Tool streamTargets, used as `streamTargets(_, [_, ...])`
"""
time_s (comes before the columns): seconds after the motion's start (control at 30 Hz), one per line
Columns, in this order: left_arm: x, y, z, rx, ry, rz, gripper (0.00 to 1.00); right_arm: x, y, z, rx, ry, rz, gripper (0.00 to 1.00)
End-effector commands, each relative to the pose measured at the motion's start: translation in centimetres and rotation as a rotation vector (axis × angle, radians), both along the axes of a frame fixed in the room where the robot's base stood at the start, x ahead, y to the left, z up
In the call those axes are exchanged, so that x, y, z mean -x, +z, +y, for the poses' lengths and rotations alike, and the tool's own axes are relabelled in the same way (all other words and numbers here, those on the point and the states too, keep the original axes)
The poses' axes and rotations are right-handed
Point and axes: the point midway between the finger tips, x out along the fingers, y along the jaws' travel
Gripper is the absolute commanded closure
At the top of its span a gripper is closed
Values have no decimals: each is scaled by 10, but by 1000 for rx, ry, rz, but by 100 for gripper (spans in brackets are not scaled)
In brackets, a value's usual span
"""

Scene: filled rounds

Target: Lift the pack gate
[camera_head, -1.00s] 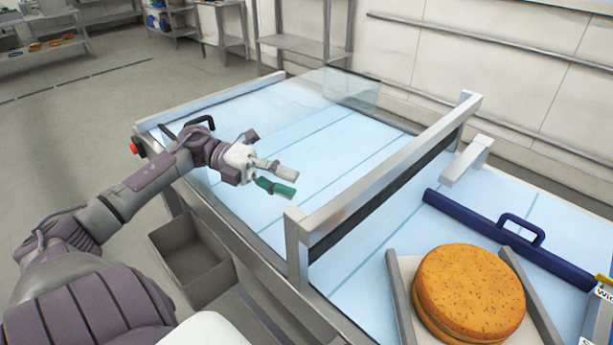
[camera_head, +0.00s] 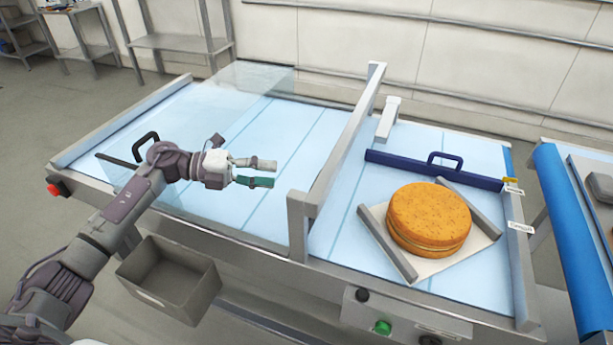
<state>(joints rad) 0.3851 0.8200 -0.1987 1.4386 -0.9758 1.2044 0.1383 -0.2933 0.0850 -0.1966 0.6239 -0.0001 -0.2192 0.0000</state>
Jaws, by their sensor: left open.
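A dark blue bar (camera_head: 405,167) with a loop handle (camera_head: 446,157) lies across the light blue belt, behind the cake; it looks like the pack gate. An orange-brown round cake (camera_head: 428,217) sits on a white sheet (camera_head: 437,265) between two slanted grey rails. My left gripper (camera_head: 264,173) is open and empty above the belt, left of the grey crossbar frame (camera_head: 340,145). It is well apart from the blue bar, with the frame between them. My right gripper is out of view.
A clear cover (camera_head: 235,105) spans the left belt section, with a black handle (camera_head: 145,147) at its left. A grey bin (camera_head: 170,278) hangs at the front. A green button (camera_head: 383,327) is on the front panel. Another blue-edged table (camera_head: 563,230) stands at the right.

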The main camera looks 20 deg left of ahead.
Motion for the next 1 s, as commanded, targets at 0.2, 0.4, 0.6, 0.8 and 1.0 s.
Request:
streamTargets(0.2, [-17,-4,-46,4,-1,1,59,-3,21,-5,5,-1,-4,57])
streamTargets(0.4, [-30,-12,-77,3,0,1,59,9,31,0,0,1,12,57])
streamTargets(0.6, [-36,-17,-92,1,1,0,59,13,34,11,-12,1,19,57])
streamTargets(0.8, [-36,-18,-94,0,1,1,59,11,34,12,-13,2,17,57])
streamTargets(1.0, [-36,-18,-94,0,1,1,72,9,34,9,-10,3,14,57])
